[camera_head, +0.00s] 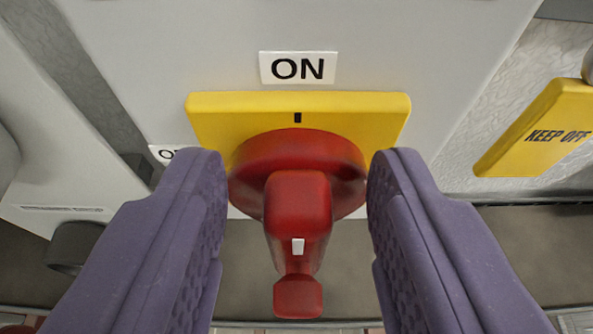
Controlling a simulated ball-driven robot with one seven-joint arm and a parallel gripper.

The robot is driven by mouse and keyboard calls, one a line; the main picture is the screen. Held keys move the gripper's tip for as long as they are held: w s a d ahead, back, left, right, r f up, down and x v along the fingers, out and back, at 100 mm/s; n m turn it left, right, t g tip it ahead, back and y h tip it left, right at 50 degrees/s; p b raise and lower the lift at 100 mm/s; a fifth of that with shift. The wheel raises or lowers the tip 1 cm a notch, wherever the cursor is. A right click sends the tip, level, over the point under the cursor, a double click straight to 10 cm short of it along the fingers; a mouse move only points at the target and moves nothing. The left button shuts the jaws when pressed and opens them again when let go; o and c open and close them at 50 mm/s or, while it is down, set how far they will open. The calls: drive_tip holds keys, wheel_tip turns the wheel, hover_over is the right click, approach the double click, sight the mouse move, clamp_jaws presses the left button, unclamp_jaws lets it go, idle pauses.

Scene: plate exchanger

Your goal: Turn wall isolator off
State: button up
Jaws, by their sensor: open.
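The wall isolator has a red rotary handle (298,205) on a yellow plate (220,112), fixed to a pale grey enclosure (420,45). A white label reading "ON" (298,68) sits above the plate, with a black mark on the plate below it. The handle's long grip points toward the bottom of the picture and carries a small white mark. My gripper (297,170) is open, its two purple fingers on either side of the red handle, with visible gaps to the grip. A second label (165,152) at the left is partly hidden by the left finger.
A yellow "KEEP OFF" sign (535,130) hangs at the right, beside the enclosure. Pale casing with a dark round fitting (75,247) is at the left. Dark grey floor or wall (250,270) shows below the enclosure.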

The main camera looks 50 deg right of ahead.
sight(241, 200)
clamp_jaws()
drive_tip(key=shift+a, duration=0.1)
drive_tip(key=n+g, duration=0.1)
drive_tip(key=w+n+h, duration=0.1)
drive_tip(key=n, duration=0.1)
drive_tip(key=shift+a+f+g, duration=0.2)
drive_tip(key=shift+a+g, duration=0.15)
drive_tip(key=shift+g, duration=0.05)
drive_tip(key=n, duration=0.1)
drive_tip(key=n+h, duration=0.1)
drive_tip(key=n+g+h+p, duration=0.1)
drive_tip(key=shift+w+a+f, duration=0.35)
drive_tip(key=shift+w, duration=0.05)
drive_tip(key=n, duration=0.1)
drive_tip(key=n+h, duration=0.1)
drive_tip(key=f+n, duration=0.1)
drive_tip(key=shift+w+a+n+g+h+p, duration=0.2)
drive_tip(key=shift+w+n+g+h+p, duration=0.1)
drive_tip(key=shift+g, duration=0.1)
drive_tip(key=shift+f+n+h+p, duration=0.2)
drive_tip(key=shift+f+n+h, duration=0.25)
drive_tip(key=shift+n, duration=0.5)
drive_tip(key=shift+f+n+h+p, duration=0.2)
drive_tip(key=shift+n+h, duration=0.35)
drive_tip(key=shift+n, duration=0.4)
